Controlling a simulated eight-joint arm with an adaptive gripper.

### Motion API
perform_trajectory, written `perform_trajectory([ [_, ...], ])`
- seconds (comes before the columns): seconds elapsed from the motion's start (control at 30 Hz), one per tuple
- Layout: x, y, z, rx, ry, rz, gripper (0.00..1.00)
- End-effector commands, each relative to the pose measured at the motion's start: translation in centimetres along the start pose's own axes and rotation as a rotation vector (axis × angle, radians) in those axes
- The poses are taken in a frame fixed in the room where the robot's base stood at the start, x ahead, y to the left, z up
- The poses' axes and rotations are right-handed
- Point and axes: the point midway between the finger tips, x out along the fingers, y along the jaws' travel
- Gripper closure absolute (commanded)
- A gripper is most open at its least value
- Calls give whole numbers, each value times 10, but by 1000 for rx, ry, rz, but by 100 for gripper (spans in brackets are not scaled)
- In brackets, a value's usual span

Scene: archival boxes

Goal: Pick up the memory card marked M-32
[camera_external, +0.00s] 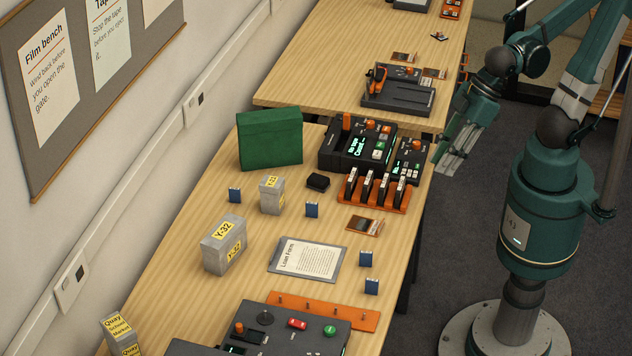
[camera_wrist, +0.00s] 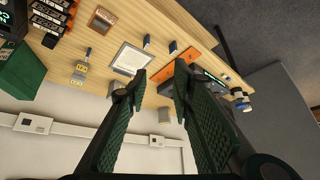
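Several small blue cards stand on the near wooden table in the external view: one by the green box (camera_external: 235,195), one near the middle (camera_external: 312,209), and two near the right edge, one (camera_external: 366,259) above the other (camera_external: 372,286). Their markings are too small to read, so I cannot tell which is M-32. Blue cards also show in the wrist view (camera_wrist: 146,41), (camera_wrist: 173,47). My gripper (camera_external: 453,157) hangs beyond the table's right edge, away from the cards. In the wrist view my gripper (camera_wrist: 160,82) is open, with nothing between its fingers.
A green box (camera_external: 270,138), grey boxes (camera_external: 223,245), (camera_external: 271,195), a clipboard (camera_external: 307,257) and an orange rack of dark cartridges (camera_external: 373,192) stand on the table. Dark consoles (camera_external: 358,145), (camera_external: 290,325) sit at both ends. Bare wood surrounds the blue cards.

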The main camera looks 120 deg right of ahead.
Motion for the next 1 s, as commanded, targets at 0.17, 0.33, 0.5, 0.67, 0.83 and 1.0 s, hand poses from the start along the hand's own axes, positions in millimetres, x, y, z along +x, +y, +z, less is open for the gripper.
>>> perform_trajectory([
  [0.17, 21, -5, -11, 48, -26, 18, 76],
  [0.33, 41, -10, -20, 93, -48, 38, 76],
  [0.5, 62, -15, -29, 141, -69, 61, 76],
  [0.67, 83, -21, -36, 185, -85, 84, 76],
  [0.83, 107, -27, -42, 233, -101, 109, 76],
  [1.0, 132, -33, -48, 280, -114, 137, 76],
])
